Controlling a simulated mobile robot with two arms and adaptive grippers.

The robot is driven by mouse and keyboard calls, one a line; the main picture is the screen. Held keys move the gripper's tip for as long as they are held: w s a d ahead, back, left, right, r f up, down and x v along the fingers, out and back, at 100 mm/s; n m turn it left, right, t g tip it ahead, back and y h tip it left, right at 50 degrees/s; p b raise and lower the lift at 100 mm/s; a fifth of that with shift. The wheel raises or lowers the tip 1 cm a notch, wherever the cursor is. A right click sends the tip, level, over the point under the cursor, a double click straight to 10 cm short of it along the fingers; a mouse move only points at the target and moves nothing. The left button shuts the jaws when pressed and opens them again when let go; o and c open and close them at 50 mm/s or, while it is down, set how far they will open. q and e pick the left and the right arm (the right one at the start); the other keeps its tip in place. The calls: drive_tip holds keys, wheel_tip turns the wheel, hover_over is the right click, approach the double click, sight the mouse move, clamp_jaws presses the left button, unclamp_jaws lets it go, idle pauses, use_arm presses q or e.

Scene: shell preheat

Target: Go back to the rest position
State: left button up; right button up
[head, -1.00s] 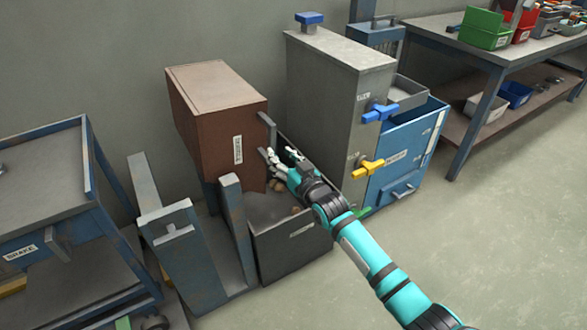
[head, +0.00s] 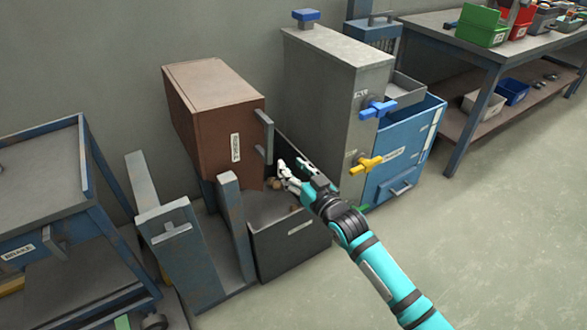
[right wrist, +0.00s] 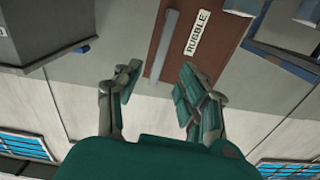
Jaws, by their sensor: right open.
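My right gripper (head: 296,174) is open and empty in the head view. It is in front of the brown cabinet (head: 212,92), above the dark open bin (head: 290,247). In the right wrist view its two fingers (right wrist: 155,95) stand apart with nothing between them. Beyond them is the brown panel with a "RUBBLE" label (right wrist: 197,32) and a grey handle (right wrist: 168,45). In the head view the cabinet's grey handle (head: 265,134) is just behind the gripper, apart from it as far as I can tell. My left gripper is not in view.
A tall grey cabinet with a blue valve (head: 378,109) and a yellow valve (head: 366,163) stands close to the right of my gripper. Small brown lumps (head: 274,184) lie in the bin. A cart (head: 40,185) is at left. The floor (head: 500,250) at right is clear.

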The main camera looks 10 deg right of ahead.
idle(0.4)
drive_tip(key=s+d+f+g+h, duration=0.2)
drive_tip(key=s+f+g, duration=0.4)
drive_tip(key=s+f, duration=0.9)
drive_tip(key=s+d+f+g+h, duration=0.2)
drive_tip(key=s+f+g, duration=0.3)
drive_tip(key=s+f, duration=0.95)
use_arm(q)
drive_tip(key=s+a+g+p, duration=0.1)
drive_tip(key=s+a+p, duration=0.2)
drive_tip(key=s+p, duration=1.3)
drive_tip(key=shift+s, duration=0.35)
use_arm(e)
drive_tip(key=s+d+f+g, duration=0.1)
drive_tip(key=s+f, duration=0.2)
drive_tip(key=s, duration=0.6)
drive_tip(key=s+d+f+g+h, duration=0.1)
drive_tip(key=s+f, duration=0.3)
drive_tip(key=s, duration=0.4)
drive_tip(key=s+d+f+g, duration=0.2)
drive_tip(key=s+f+g, duration=0.1)
drive_tip(key=s, duration=0.6)
drive_tip(key=shift+s+d+f+h, duration=0.15)
drive_tip(key=shift+s+f+h, duration=0.05)
drive_tip(key=shift+s+h, duration=0.1)
